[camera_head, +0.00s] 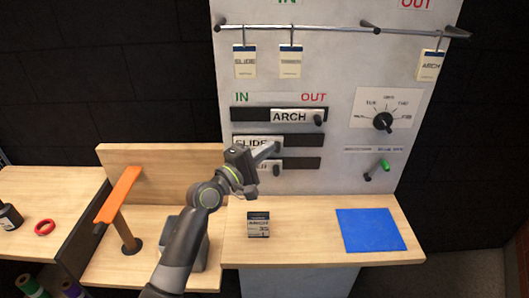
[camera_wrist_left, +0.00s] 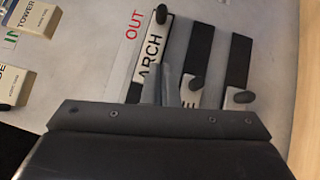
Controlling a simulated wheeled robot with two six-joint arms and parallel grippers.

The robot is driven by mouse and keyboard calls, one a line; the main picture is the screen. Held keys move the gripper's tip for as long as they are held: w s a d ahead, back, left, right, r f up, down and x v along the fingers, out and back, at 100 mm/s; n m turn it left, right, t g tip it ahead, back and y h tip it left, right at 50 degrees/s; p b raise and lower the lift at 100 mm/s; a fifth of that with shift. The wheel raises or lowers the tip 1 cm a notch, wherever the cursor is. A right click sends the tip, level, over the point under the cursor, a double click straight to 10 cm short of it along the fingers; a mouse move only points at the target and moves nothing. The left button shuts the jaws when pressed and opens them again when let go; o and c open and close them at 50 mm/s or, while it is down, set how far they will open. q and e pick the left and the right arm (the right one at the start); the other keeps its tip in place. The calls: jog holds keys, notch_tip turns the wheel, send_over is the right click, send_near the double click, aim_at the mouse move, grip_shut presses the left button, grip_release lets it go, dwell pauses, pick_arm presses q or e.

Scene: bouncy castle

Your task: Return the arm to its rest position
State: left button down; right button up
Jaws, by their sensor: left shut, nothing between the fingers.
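My left gripper (camera_head: 272,149) is shut and empty. Its arm comes up from the bottom of the head view, and its fingertips are in front of the slider panel (camera_head: 342,98), close to the SLIDE slider's knob. The ARCH slider (camera_head: 290,116) is at the OUT side. The SLIDE slider (camera_head: 252,142) and the partly hidden third slider sit toward IN. My right gripper is not in view.
A wooden ledge below the panel holds a dark card (camera_head: 258,225) and a blue mat (camera_head: 371,230). An orange-topped stand (camera_head: 119,195) is left of my arm. Tags (camera_head: 245,62) hang from a rail above. A dial (camera_head: 384,122) and green-tipped lever (camera_head: 384,164) are at right.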

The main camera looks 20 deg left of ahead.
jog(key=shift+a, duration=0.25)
